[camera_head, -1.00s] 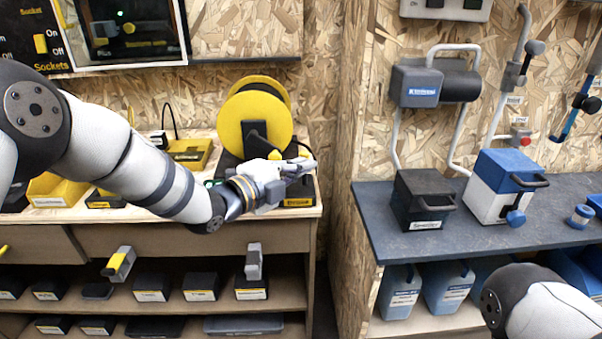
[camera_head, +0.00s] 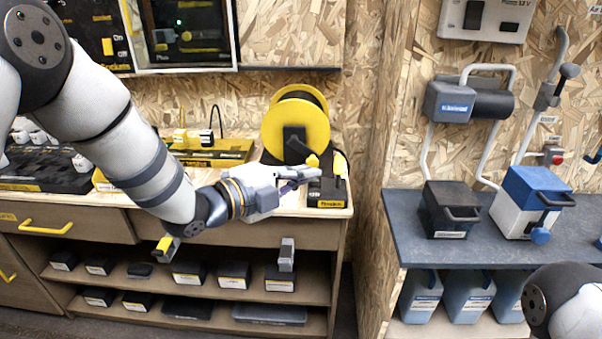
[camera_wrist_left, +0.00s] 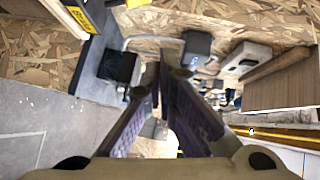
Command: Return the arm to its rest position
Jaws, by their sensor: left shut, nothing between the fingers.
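My left arm (camera_head: 125,135) comes in from the upper left of the head view and reaches across the front of the wooden workbench. Its gripper (camera_head: 300,174) points to the right, in front of the yellow reel, and is shut and empty. In the left wrist view the two fingers (camera_wrist_left: 160,72) run together at their tips with nothing between them. Part of my right arm (camera_head: 575,305) shows at the lower right of the head view; its gripper is out of the picture.
A yellow reel (camera_head: 296,125) stands on the wooden bench (camera_head: 325,208). Shelves below hold several dark boxes (camera_head: 233,275). To the right, a blue-topped bench (camera_head: 410,235) carries a black box (camera_head: 450,208) and a blue-and-white box (camera_head: 530,200). Open space lies between the benches.

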